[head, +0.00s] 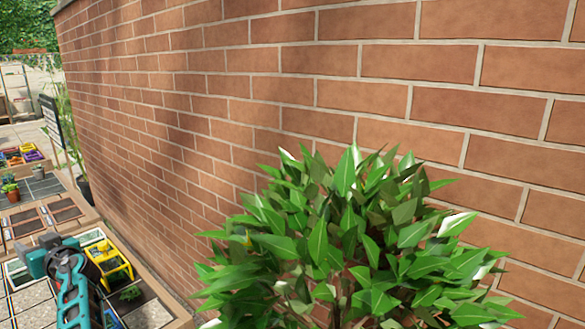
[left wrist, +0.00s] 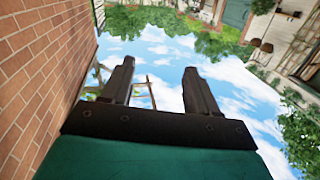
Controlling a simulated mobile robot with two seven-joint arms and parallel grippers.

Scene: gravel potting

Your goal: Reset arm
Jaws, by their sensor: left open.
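My left arm (head: 72,290), teal with dark joints, shows at the lower left of the head view, over a paved work surface. In the left wrist view my left gripper (left wrist: 158,68) has its two dark fingers wide apart. The gripper points upward and away from the work surface. My right gripper is in neither view.
A brick wall (head: 330,75) fills most of the head view. A leafy green bush (head: 345,240) stands close in front of it. A yellow frame (head: 113,265) and a small plant (head: 130,293) are beside my left arm. Colourful trays (head: 22,155) lie farther back.

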